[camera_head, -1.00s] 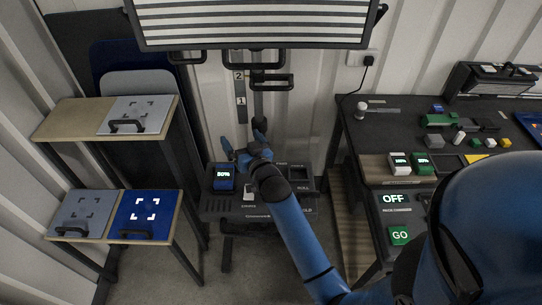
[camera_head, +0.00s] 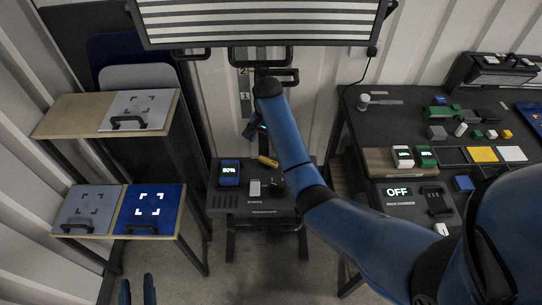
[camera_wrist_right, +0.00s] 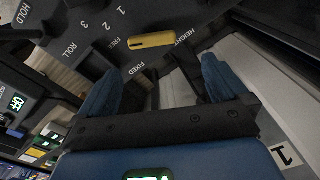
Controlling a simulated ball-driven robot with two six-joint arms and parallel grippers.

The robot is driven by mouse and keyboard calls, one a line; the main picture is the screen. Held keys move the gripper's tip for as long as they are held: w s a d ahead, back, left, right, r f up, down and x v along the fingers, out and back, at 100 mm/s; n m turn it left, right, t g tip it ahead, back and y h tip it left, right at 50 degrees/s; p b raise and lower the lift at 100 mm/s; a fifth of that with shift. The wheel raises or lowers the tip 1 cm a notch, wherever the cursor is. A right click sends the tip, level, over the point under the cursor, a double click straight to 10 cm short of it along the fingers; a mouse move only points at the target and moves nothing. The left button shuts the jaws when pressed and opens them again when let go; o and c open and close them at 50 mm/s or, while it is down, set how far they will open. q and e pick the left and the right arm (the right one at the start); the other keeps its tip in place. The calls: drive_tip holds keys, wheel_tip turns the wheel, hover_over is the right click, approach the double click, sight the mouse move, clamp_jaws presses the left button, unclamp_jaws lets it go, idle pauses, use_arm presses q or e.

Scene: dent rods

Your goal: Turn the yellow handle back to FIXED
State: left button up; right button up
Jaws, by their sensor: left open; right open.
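The yellow handle (camera_head: 267,161) is a short bar on the dark panel at the back middle. In the right wrist view the handle (camera_wrist_right: 152,41) lies crosswise, with its left end beside the word FREE and the word FIXED below it. My right gripper (camera_head: 255,127) is partly hidden behind its own arm, above and close to the handle. In the wrist view my right gripper (camera_wrist_right: 160,70) is open, its blue fingers apart, and the handle shows beyond the fingertips, between them and not held. My left gripper (camera_head: 137,290) is open and empty at the lower left, far from the handle.
A blue unit with a lit display (camera_head: 229,173) stands on the panel left of the handle. A striped board (camera_head: 255,22) hangs above. Shelves with trays (camera_head: 147,212) stand at left. A dark workbench (camera_head: 400,120) with blocks stands at right.

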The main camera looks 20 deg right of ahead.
sight(269, 159)
drive_tip(key=shift+s+f+g, duration=0.1)
drive_tip(key=shift+s+g, duration=0.2)
drive_tip(key=shift+s, duration=0.1)
drive_tip(key=shift+s+f+m, duration=0.15)
drive_tip(key=shift+m, duration=0.15)
drive_tip(key=shift+f+p, duration=0.85)
drive_tip(key=shift+f, duration=2.7)
drive_tip(key=c, duration=1)
